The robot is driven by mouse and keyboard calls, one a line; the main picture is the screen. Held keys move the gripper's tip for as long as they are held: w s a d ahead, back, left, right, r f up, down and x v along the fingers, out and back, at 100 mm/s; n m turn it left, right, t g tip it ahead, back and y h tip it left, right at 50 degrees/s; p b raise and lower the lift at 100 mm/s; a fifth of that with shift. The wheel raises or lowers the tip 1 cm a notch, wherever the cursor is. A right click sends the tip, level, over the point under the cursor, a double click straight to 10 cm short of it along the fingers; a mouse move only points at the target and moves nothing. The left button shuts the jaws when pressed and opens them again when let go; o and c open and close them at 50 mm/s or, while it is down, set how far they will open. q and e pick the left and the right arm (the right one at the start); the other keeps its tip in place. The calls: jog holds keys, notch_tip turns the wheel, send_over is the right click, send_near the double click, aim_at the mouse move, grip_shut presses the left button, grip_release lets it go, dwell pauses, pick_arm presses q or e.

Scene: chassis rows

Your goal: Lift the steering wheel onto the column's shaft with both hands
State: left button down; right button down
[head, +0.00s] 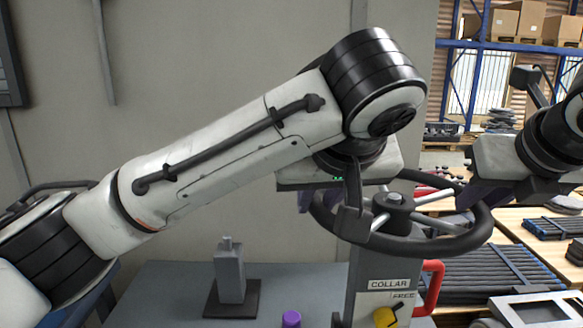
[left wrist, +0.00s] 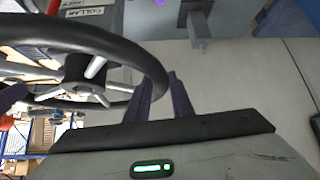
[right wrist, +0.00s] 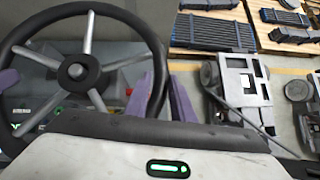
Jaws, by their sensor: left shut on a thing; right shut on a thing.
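The dark steering wheel (head: 452,243) with light metal spokes is held roughly level above the grey column (head: 380,300) marked COLLAR and FREE. Its hub (head: 396,199) is over the column; the shaft is hidden, so I cannot tell whether the hub is on it. My left gripper (head: 308,200) is shut on the wheel's left rim, partly hidden by my arm; its purple fingers grip the rim in the left wrist view (left wrist: 172,92). My right gripper (head: 470,192) is shut on the opposite rim, as the right wrist view (right wrist: 160,95) shows.
A red handle (head: 432,287) and a yellow knob (head: 385,317) stick out from the column. A grey block (head: 231,275) on a dark base and a purple knob (head: 291,318) stand left of it. Tables with dark bars (head: 490,275) lie to the right.

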pick_arm(q)
jog(key=shift+w+a, duration=0.1)
jog(key=shift+a, duration=0.25)
pick_arm(e)
jog(key=shift+d, duration=0.45)
pick_arm(q)
jog(key=c, duration=1.5)
grip_release()
jog(key=shift+a, duration=0.1)
pick_arm(e)
jog(key=shift+a, duration=0.15)
pick_arm(q)
jog(key=shift+o, duration=0.2)
jog(key=shift+f, duration=0.2)
pick_arm(e)
jog(key=c, duration=1.8)
grip_release()
pick_arm(q)
jog(key=shift+d, duration=0.25)
pick_arm(e)
jog(key=o, duration=0.3)
pick_arm(q)
jog(key=shift+r, duration=0.1)
pick_arm(e)
jog(key=shift+o, duration=0.2)
pick_arm(q)
jog(key=shift+o, duration=0.5)
pick_arm(e)
jog(key=shift+o, duration=0.5)
jog(key=shift+a, duration=0.15)
